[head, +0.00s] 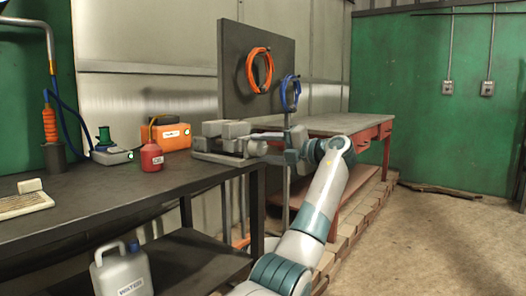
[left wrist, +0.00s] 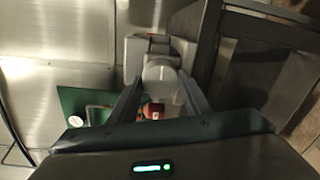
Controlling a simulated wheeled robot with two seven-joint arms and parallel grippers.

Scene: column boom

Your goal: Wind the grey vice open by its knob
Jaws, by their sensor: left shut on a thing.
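The grey vice (head: 222,131) stands at the right end of the dark bench (head: 75,208), with its pale blocks on top. Its round knob (head: 257,148) faces right, towards my left gripper (head: 264,147). In the left wrist view the knob (left wrist: 160,76) is a light grey disc in front of the vice body (left wrist: 134,55). My left gripper's two fingers (left wrist: 161,95) lie on either side of the knob and are shut on it. The gap between the vice jaws is hard to make out. My right gripper is in neither view.
A red can (head: 151,156), an orange box (head: 172,136) and a green-topped device (head: 105,142) stand on the bench left of the vice. A board (head: 236,62) with hoses rises behind. A second table (head: 335,124) stands beyond my arm. The floor at right is open.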

